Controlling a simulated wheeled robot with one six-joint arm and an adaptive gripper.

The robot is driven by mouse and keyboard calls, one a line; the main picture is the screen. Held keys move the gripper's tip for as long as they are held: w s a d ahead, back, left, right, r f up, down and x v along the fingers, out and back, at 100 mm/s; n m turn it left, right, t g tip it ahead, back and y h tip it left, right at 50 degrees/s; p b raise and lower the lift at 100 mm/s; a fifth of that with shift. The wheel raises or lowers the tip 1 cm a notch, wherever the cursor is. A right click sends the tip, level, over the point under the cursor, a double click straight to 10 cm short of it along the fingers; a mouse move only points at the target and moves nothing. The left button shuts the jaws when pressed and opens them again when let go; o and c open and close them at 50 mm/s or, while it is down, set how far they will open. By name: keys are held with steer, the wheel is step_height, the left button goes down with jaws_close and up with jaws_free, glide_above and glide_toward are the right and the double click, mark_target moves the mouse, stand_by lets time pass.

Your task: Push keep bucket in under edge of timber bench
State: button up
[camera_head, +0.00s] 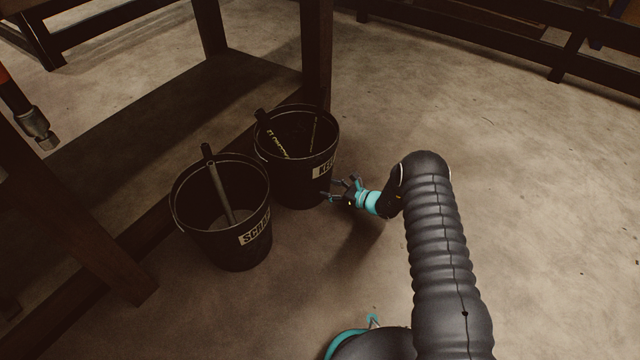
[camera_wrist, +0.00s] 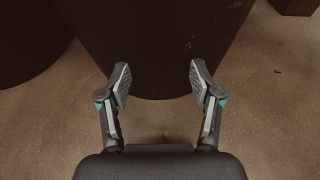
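The keep bucket (camera_head: 304,185) is black, with a pale label partly reading "KE" on its side. It stands upright on the floor beside a front leg of the timber bench (camera_head: 317,50), with items inside it. My gripper (camera_head: 338,190) is at the bucket's right side, low on its wall. In the wrist view my gripper (camera_wrist: 159,84) has its two fingers spread apart with nothing held between them. The dark wall of the keep bucket (camera_wrist: 150,45) fills the space just ahead of the fingertips. I cannot tell whether they touch it.
A second black bucket (camera_head: 222,240) labelled "SCRAP" stands just left of the keep bucket, holding a rod-like piece. The bench's low shelf (camera_head: 150,130) lies behind both buckets. The concrete floor (camera_head: 560,200) to the right is clear. Dark rails (camera_head: 480,50) run along the back.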

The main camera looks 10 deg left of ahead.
steer(key=shift+w+a, duration=0.2)
steer(key=shift+a, duration=0.45)
steer(key=shift+w+a, duration=0.2)
steer(key=shift+a, duration=0.4)
steer(key=shift+s+d+p, duration=0.2)
steer(key=shift+s+d, duration=0.05)
steer(key=shift+d, duration=0.55)
steer(key=shift+s+d+p, duration=0.15)
steer(key=shift+s+d, duration=0.15)
steer(key=shift+d, duration=0.5)
steer(key=shift+s+d+p, duration=0.2)
steer(key=shift+s+d, duration=0.05)
steer(key=shift+d, duration=0.55)
steer(key=shift+s+d, duration=0.2)
steer(key=shift+d, duration=0.2)
